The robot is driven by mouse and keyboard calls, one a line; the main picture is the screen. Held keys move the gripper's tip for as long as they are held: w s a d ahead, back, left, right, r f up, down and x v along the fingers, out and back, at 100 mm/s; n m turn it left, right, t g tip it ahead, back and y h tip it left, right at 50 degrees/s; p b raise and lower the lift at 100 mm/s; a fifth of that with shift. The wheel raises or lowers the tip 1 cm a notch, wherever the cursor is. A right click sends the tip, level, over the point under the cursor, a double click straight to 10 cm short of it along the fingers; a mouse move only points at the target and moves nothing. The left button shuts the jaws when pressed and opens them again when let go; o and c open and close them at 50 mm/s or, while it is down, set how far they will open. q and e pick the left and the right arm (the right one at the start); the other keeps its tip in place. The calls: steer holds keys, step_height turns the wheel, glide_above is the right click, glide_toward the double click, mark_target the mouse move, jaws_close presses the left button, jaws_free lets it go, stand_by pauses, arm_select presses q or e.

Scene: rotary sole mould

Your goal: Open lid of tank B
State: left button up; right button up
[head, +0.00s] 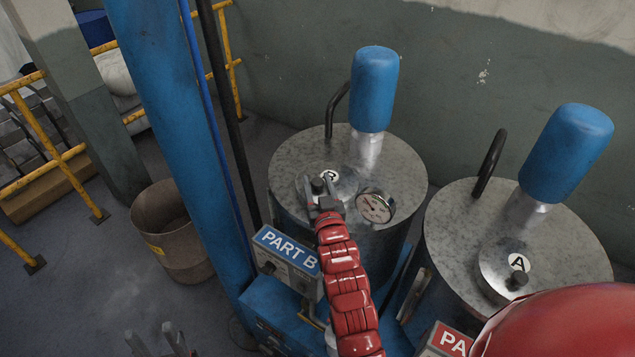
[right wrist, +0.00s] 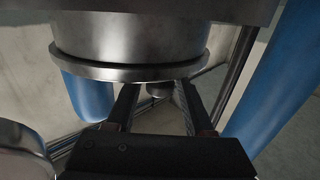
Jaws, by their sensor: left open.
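Tank B (head: 290,160) is a grey metal cylinder in the middle of the head view. A dark knob (head: 319,185) stands on this lid. My right gripper (head: 321,190), on the red arm, is at the lid with its fingers on either side of the knob. In the right wrist view the two fingers (right wrist: 158,105) are apart, with a small dark round piece between their tips. My left gripper (head: 158,343) is open and empty, low at the left.
Tank A (head: 570,255) is to the right. A blue column (head: 175,120) rises at the left, with a rusty bin (head: 165,225) beyond it.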

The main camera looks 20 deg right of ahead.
jaws_close()
stand_by(1.1)
